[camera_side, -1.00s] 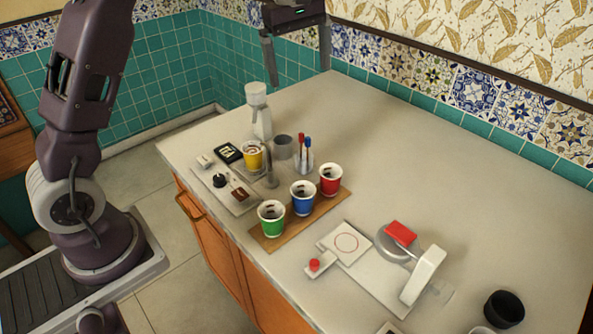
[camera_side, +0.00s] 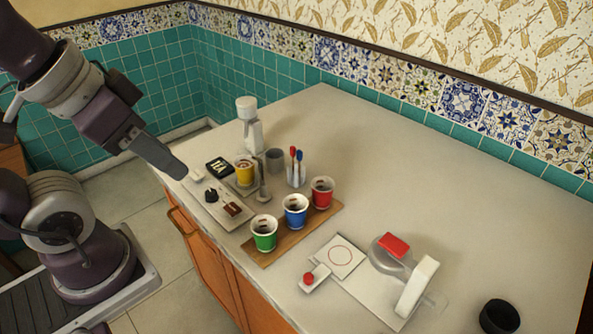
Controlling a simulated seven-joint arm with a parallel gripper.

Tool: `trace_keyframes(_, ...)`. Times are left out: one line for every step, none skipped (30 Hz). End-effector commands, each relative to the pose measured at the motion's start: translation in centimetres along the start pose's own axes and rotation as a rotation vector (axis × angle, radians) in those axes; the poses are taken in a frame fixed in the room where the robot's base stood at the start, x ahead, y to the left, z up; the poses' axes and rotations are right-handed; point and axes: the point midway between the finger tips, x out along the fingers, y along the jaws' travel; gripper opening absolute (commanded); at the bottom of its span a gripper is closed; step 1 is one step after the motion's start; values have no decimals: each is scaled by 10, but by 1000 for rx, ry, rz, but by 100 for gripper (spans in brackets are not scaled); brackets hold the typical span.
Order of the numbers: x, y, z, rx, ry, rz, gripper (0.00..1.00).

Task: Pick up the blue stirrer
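The blue stirrer (camera_side: 299,157) stands upright in a small clear holder (camera_side: 296,177), beside a red stirrer (camera_side: 292,153). Its lower part is seen only through the holder. My gripper (camera_side: 180,172) is at the left edge of the counter, well left of the stirrers and apart from them. It points down to the right. It is seen from the side, so one finger covers the other and the gap between them is hidden.
Green (camera_side: 264,233), blue (camera_side: 295,211) and red (camera_side: 322,192) cups stand on a wooden board (camera_side: 262,257) in front of the holder. A yellow cup (camera_side: 245,171), grey cup (camera_side: 275,160) and white bottle (camera_side: 250,128) stand left of it. The back counter is clear.

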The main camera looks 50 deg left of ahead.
Motion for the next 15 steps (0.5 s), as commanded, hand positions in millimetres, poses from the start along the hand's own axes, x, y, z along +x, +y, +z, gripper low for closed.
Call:
trace_keyframes(0,0,0,-1,0,0,37)
trace_keyframes(0,0,0,-1,0,0,37)
trace_keyframes(0,0,0,-1,0,0,37)
trace_keyframes(0,0,0,-1,-1,0,37)
trace_keyframes(0,0,-2,3,-2,0,37)
trace_keyframes(0,0,-7,19,-8,-1,37)
trace_keyframes(0,-1,-14,43,-18,-2,37)
trace_keyframes(0,-2,-24,77,-30,-3,37)
trace_keyframes(2,-4,-42,140,-53,-3,37)
trace_keyframes(6,-6,-58,198,-74,-1,37)
trace_keyframes(11,-8,-77,263,-96,2,37)
trace_keyframes(21,-12,-102,356,-125,8,37)
trace_keyframes(31,-16,-120,428,-149,16,37)
trace_keyframes(42,-20,-138,500,-172,26,37)
trace_keyframes(61,-26,-160,597,-202,43,37)
